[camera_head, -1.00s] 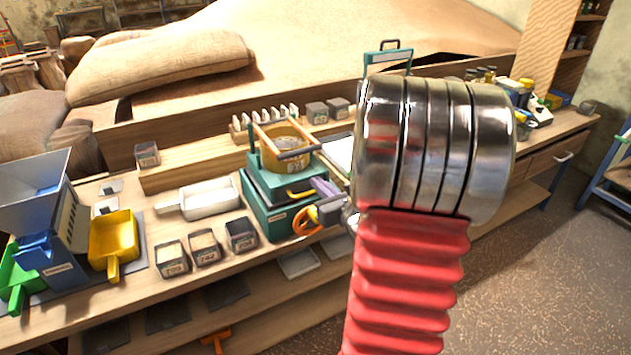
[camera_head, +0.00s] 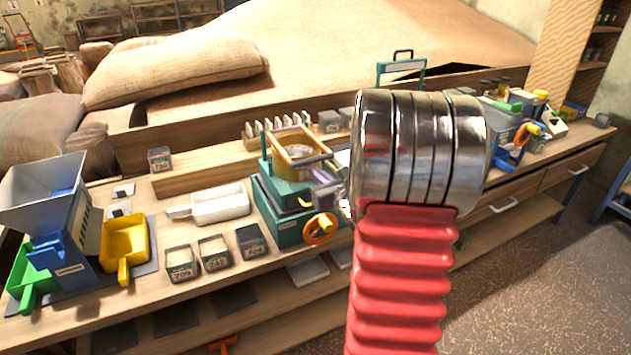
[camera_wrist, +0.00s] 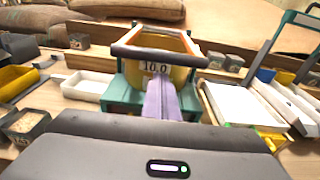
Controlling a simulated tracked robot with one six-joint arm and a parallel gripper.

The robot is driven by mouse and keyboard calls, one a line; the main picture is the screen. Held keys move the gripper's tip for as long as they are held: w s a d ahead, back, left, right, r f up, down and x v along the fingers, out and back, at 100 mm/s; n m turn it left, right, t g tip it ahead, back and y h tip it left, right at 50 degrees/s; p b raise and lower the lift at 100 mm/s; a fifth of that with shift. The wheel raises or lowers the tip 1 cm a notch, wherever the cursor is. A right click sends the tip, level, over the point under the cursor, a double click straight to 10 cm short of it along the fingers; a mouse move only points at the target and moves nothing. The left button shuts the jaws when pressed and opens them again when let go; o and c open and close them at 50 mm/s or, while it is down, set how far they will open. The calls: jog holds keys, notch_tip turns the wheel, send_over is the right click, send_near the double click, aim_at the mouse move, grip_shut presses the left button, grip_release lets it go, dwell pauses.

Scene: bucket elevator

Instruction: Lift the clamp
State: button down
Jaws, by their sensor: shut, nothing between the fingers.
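A teal machine (camera_head: 275,222) on the bench carries a yellow round pan (camera_head: 292,148) labelled 10.0. The clamp (camera_head: 306,160) is an orange frame with a dark front bar, lying around the pan's top; the bar also shows in the wrist view (camera_wrist: 158,57), crossing in front of the pan. My gripper (camera_wrist: 158,80) is shut and empty, its purple fingers pointing at the pan's label just below the bar. In the head view my gripper (camera_head: 324,175) is at the machine's right front, partly hidden by my arm. I cannot tell whether the fingers touch the clamp or pan.
An orange handwheel (camera_head: 320,229) is on the machine's front. A white scoop (camera_head: 222,206) and several labelled sample boxes (camera_head: 214,251) are to the left. A white tray (camera_wrist: 235,105) lies right of the machine. A hopper with a yellow scoop (camera_head: 124,244) is far left.

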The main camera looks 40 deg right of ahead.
jog(key=shift+s+r, duration=0.15)
jog(key=shift+r, duration=0.65)
jog(key=shift+r, duration=0.1)
